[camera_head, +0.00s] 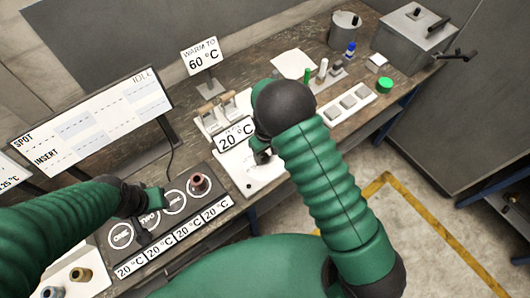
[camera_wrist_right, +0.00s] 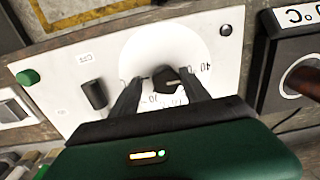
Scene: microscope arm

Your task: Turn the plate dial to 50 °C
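The plate dial is a black knob (camera_wrist_right: 166,80) on a white disc with printed numbers, on a white panel (camera_wrist_right: 225,50) in the right wrist view. My right gripper (camera_wrist_right: 163,82) has its two dark fingers on either side of the knob, with pale disc showing between. Whether either finger touches it is unclear. In the head view my right gripper (camera_head: 262,155) is low over the white unit (camera_head: 238,165), and the arm hides much of it. A sign there reads 20 °C (camera_head: 236,134). My left gripper (camera_head: 150,205) is above a black panel; its opening is unclear.
A sign reads WARM TO 60 °C (camera_head: 201,56).

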